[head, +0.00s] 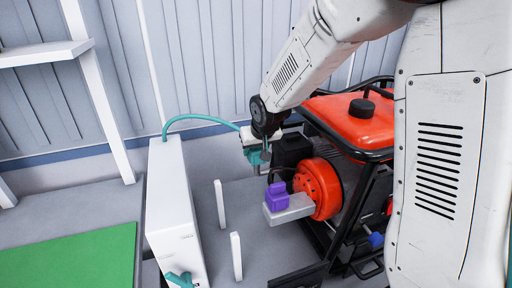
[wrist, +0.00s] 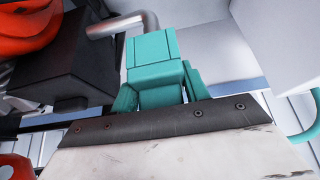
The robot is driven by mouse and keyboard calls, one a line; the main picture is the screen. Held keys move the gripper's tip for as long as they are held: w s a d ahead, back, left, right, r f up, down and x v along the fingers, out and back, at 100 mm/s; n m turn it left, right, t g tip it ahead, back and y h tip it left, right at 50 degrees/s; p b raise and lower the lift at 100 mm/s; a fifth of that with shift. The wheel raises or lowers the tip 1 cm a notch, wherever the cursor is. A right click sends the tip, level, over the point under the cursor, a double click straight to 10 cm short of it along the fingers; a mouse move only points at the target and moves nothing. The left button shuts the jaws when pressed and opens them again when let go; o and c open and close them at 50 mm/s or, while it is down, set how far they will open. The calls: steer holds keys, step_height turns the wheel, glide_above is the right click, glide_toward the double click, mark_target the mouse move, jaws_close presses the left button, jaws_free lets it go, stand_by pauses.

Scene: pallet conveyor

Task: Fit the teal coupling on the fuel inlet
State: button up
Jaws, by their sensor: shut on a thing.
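The teal coupling (wrist: 152,55) is a blocky piece that fills the middle of the wrist view, beyond the dark edge of my gripper (wrist: 158,98). My gripper is shut on it. In the head view my gripper (head: 257,140) is at the left of the red generator, and the coupling (head: 255,157) shows just below it. A bent grey metal pipe (wrist: 116,26) lies right beside the coupling in the wrist view. It may be the fuel inlet, but I cannot tell for sure. Whether pipe and coupling touch is hidden.
A teal hose (head: 200,117) arches from the white cabinet (head: 172,200) to the coupling. The red generator (head: 350,118) in its black frame stands at the right. A purple block (head: 278,195) sits at its front. Two white posts (head: 220,206) stand on the floor nearby.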

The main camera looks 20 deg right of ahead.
steer(key=shift+f, duration=0.85)
stand_by(0.3)
steer(key=o, duration=1.8)
steer(key=shift+r, duration=4)
steer(key=shift+d, duration=0.1)
